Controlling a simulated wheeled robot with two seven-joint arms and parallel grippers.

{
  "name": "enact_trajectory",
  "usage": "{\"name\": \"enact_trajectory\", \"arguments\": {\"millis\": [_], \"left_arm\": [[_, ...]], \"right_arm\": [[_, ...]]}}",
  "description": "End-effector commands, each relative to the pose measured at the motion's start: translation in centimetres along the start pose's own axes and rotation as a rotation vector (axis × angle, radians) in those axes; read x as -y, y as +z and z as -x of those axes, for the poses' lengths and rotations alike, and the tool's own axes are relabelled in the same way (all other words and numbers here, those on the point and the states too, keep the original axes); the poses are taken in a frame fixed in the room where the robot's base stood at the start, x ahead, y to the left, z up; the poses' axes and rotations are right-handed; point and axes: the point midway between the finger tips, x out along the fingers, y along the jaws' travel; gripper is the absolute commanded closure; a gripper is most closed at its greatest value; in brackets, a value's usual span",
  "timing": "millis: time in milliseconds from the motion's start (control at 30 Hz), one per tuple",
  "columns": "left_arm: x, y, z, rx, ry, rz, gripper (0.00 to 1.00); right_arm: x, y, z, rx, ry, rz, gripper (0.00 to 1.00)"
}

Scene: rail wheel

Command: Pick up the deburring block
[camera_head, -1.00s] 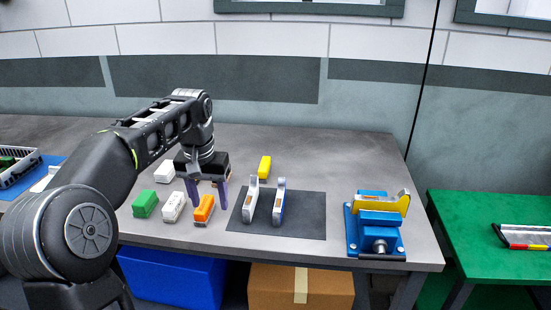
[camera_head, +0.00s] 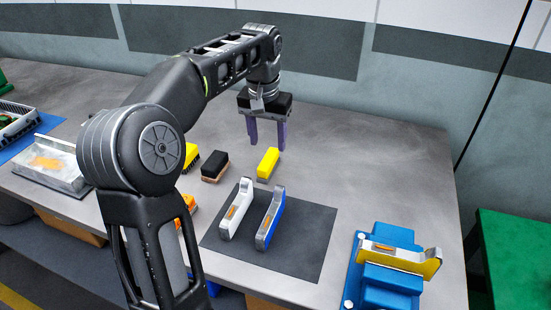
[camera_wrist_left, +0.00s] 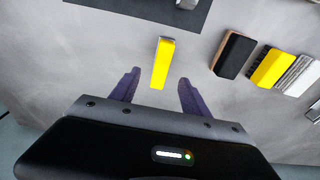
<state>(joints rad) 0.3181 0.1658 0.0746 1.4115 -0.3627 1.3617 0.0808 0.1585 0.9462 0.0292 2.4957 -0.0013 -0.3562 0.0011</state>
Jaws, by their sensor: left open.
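A small yellow block (camera_head: 268,163) with a grey strip at its end stands on the grey table, behind the dark mat. I cannot tell for certain that it is the deburring block. My left gripper (camera_head: 267,146) is open and empty, pointing down just behind and above it. In the left wrist view the yellow block (camera_wrist_left: 162,62) lies between and slightly beyond the fingertips (camera_wrist_left: 159,76), touching neither. My right gripper is out of view.
A black block with a brown base (camera_head: 215,167) and a yellow-and-black brush (camera_head: 191,155) stand to the left. Two metal brackets (camera_head: 238,208) are on the dark mat (camera_head: 305,245). A blue fixture (camera_head: 385,285) stands front right. The table's back right is clear.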

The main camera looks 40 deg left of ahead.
Motion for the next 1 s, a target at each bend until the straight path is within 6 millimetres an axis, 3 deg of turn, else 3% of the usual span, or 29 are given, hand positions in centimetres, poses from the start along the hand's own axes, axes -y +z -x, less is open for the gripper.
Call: {"name": "enact_trajectory", "arguments": {"millis": [233, 500, 833, 1000], "left_arm": [[0.0, 0.0, -0.3, 0.0, 0.0, 0.0, 0.45], [0.0, 0.0, -2.6, 0.0, 0.0, -0.001, 0.45], [0.0, 0.0, -2.9, 0.001, 0.0, 0.0, 0.45], [0.2, 0.0, -4.9, 0.005, 0.0, 0.0, 0.45]], "right_arm": [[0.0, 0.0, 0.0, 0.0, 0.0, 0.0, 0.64], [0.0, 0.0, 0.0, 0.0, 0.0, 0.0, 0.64], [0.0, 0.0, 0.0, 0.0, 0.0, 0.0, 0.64], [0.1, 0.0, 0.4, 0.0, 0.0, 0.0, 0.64]]}}
